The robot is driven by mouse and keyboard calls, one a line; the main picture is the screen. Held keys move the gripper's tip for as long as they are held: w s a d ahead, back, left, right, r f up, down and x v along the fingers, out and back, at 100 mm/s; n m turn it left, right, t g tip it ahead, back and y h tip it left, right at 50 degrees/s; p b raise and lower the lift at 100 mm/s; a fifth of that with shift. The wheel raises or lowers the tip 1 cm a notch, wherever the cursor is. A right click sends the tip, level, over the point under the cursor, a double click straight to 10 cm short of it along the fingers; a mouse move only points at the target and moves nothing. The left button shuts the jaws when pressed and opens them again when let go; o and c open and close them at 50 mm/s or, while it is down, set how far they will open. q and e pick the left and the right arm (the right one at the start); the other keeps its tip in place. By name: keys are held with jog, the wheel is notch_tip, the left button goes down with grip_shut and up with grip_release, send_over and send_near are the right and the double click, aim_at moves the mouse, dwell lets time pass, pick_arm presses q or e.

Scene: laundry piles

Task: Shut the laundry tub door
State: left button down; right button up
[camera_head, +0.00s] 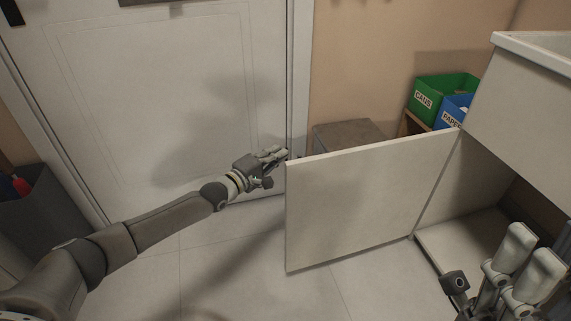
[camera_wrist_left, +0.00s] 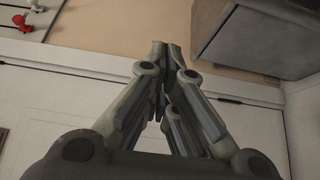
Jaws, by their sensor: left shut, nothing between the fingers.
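The laundry tub door (camera_head: 365,200) is a flat pale panel, standing wide open to the left of the cabinet under the white laundry tub (camera_head: 530,95). The cabinet's opening shows at the right, with a pale floor panel (camera_head: 465,240) inside. My left gripper (camera_head: 284,154) is shut and empty, its tips close to the door's upper free corner; I cannot tell whether they touch it. In the left wrist view its fingers (camera_wrist_left: 166,48) meet at the tips. My right gripper (camera_head: 530,255) is at the lower right, in front of the cabinet opening, partly cut off by the frame.
A green bin (camera_head: 445,92) marked CANS and a blue bin (camera_head: 455,108) stand behind the door beside the tub. A grey-brown box (camera_head: 348,135) stands by the wall. A white room door (camera_head: 160,90) is behind my left arm. A dark bin (camera_head: 40,215) is at the left. Tiled floor before the panel is clear.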

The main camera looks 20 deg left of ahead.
pick_arm(q)
jog(key=shift+s+d+p, duration=0.25)
jog(key=shift+s+d, duration=0.25)
jog(key=shift+d, duration=0.35)
jog(key=shift+s+d+p, duration=0.25)
jog(key=shift+s+d, duration=0.2)
jog(key=shift+d, duration=0.35)
